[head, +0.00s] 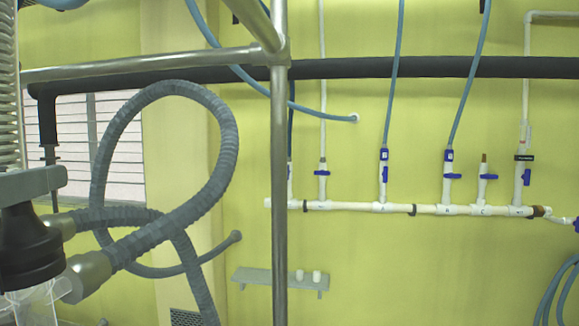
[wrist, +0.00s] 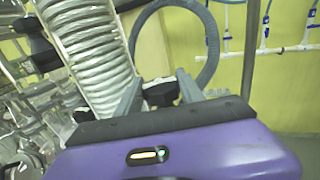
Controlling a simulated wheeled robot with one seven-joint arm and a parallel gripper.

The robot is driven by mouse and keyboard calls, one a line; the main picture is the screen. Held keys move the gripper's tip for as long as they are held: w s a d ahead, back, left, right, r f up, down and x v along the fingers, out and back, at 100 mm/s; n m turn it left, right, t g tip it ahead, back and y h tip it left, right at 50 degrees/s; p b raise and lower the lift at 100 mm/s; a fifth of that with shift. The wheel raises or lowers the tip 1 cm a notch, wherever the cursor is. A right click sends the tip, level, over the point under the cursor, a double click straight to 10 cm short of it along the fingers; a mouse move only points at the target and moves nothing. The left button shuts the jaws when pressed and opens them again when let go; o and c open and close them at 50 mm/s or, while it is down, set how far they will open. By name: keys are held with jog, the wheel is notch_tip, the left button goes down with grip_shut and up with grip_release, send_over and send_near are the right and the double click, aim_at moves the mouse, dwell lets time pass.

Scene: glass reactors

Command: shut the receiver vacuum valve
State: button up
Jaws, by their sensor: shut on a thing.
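In the wrist view, my gripper (wrist: 158,88) reaches forward from its purple body, with a grey finger on each side. It is shut on a small black-topped, pale-bodied piece (wrist: 160,94), which looks like the valve's handle. The fingers hide its sides, so I cannot tell which way the handle is turned. No label shows on it.
A coiled glass condenser (wrist: 88,50) stands close to the left of my gripper. A grey corrugated hose (head: 225,140) loops nearby. A metal post (head: 279,200) stands before the yellow wall. White wall piping (head: 345,206) carries several blue-handled valves. A small shelf (head: 262,278) is below.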

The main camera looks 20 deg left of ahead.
jog(key=m+h, duration=0.1)
jog(key=h, duration=0.1)
jog(key=m+t+h, duration=0.1)
jog(key=m+h, duration=0.1)
jog(key=h, duration=0.1)
jog(key=shift+s+a+f+m, duration=0.15)
jog(key=shift+m, duration=0.15)
jog(key=shift+m+h, duration=0.9)
jog(key=shift+h, duration=0.6)
jog(key=shift+m+h, duration=0.9)
jog(key=shift+h, duration=0.6)
jog(key=shift+h, duration=0.3)
jog(key=o, duration=1.4)
jog(key=shift+w, duration=0.2)
